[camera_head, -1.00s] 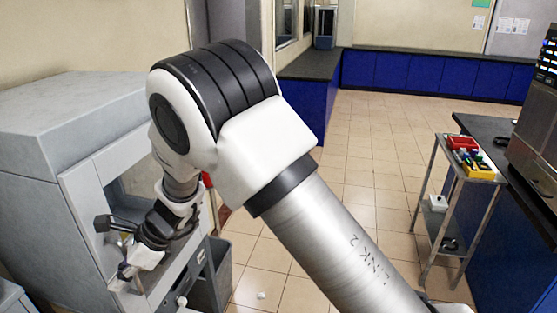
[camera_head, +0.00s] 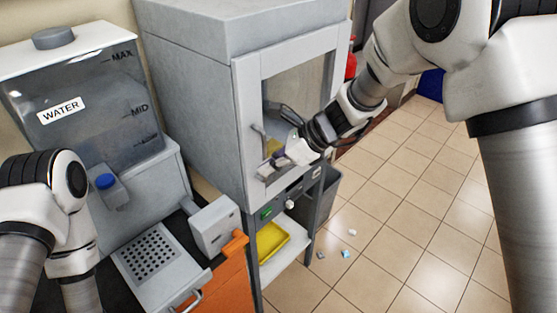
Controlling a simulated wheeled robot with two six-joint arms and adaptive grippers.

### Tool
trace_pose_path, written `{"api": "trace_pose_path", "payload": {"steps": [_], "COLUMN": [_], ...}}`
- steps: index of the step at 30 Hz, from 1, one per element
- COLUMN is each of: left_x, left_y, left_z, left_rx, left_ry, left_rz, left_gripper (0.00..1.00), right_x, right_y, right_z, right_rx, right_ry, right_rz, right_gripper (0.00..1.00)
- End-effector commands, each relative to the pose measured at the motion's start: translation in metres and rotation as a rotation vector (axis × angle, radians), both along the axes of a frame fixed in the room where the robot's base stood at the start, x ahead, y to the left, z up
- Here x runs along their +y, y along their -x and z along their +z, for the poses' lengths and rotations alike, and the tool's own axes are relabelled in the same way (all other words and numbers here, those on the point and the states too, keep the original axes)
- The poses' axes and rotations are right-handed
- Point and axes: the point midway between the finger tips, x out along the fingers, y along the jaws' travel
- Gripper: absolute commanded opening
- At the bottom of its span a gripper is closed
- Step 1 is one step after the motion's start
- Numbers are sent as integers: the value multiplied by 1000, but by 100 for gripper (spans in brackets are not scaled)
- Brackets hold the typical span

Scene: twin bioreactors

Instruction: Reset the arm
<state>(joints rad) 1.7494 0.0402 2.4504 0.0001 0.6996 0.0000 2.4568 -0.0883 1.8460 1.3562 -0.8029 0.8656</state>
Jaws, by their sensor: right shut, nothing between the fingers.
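My right arm comes in from the right and reaches across to the front of the grey cabinet (camera_head: 205,110). My right gripper (camera_head: 268,168) is shut and empty, in front of the cabinet's framed glass door (camera_head: 300,85), close to its lower edge and handle (camera_head: 258,135). I cannot tell whether it touches the door. Part of my left arm shows at the lower left; its gripper is out of view.
A water tank (camera_head: 75,95) stands at the left, with a perforated metal tray (camera_head: 152,253) and a small grey box (camera_head: 214,225) below it. A yellow tray (camera_head: 268,242) sits under the cabinet. Small scraps (camera_head: 346,253) lie on the otherwise clear tiled floor (camera_head: 405,215).

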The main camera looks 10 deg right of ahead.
Motion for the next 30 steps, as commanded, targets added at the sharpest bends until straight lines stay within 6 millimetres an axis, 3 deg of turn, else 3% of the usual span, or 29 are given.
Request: {"api": "trace_pose_path", "payload": {"steps": [1, 9, 14, 17, 20, 23, 27, 30], "left_x": [0, 0, 0, 0, 0, 0, 0, 0], "left_y": [-1, -1, -1, -1, -1, -1, -1, -1], "left_z": [-10, -18, -18, -19, -24, -31, -39, -44], "left_rx": [-1, -2, -2, -1, -1, -1, -2, -2], "left_ry": [0, 0, 0, 0, 0, 0, 0, 0], "left_rz": [-1, 0, 0, 0, 0, 0, 0, 0], "left_gripper": [100, 100, 100, 100, 100, 100, 100, 100], "right_x": [-6, -28, -30, -30, -31, -32, -50, -75], "right_y": [8, 42, 46, 47, 54, 81, 157, 219], "right_z": [7, 45, 50, 37, -8, -82, -184, -245], "right_rx": [-5, 4, 6, 29, 116, 276, 489, 568], "right_ry": [-1, 1, 2, 2, 0, 3, 108, 234], "right_rz": [-1, 2, 4, 4, 4, 10, 93, 225], "right_gripper": [0, 0, 0, 0, 0, 0, 0, 0]}}
